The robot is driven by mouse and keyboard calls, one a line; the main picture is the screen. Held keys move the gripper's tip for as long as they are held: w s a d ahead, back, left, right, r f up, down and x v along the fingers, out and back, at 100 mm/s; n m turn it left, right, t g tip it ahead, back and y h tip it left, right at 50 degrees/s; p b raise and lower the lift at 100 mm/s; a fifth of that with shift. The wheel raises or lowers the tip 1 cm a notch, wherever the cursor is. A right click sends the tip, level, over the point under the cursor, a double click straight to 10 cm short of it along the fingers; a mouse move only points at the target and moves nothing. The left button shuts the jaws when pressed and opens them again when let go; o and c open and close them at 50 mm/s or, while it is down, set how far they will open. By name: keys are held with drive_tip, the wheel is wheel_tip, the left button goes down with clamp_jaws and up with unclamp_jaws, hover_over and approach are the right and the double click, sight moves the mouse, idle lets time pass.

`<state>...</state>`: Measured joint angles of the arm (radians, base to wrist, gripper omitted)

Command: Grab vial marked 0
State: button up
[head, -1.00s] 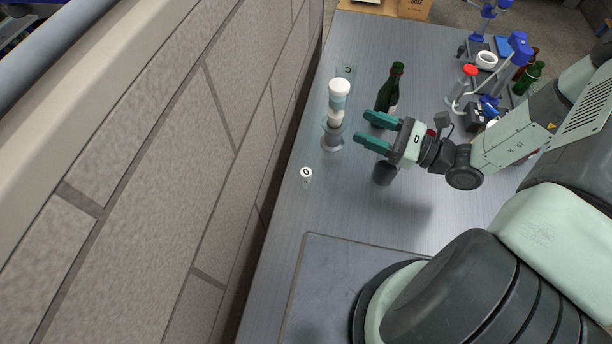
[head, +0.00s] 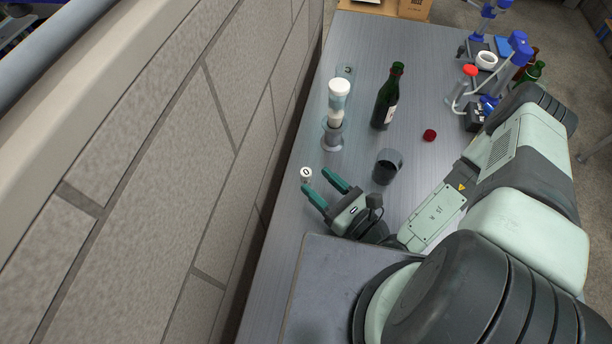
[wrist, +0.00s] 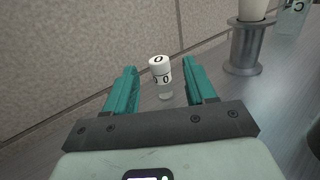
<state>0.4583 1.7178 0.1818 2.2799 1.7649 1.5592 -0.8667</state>
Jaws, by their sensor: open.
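The vial marked 0 (head: 306,174) is small, with a white cap, and stands upright on the metal table near the wall. In the wrist view the vial (wrist: 161,76) shows a 0 on its cap top and marks on its side, with a clear lower part. My gripper (head: 318,180) is open and empty, its teal fingers pointing at the vial. In the wrist view the vial appears between the two fingers of my gripper (wrist: 160,82), seemingly just beyond the tips. Nothing hides it there.
A metal stand (head: 332,137) holding a white-capped container (head: 338,93) is beyond the vial. The brick wall (head: 170,150) borders the left.

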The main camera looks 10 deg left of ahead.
sight(310, 178)
drive_tip(key=shift+a+f, duration=0.2)
drive_tip(key=shift+f, duration=0.05)
drive_tip(key=shift+x, duration=2.35)
clamp_jaws()
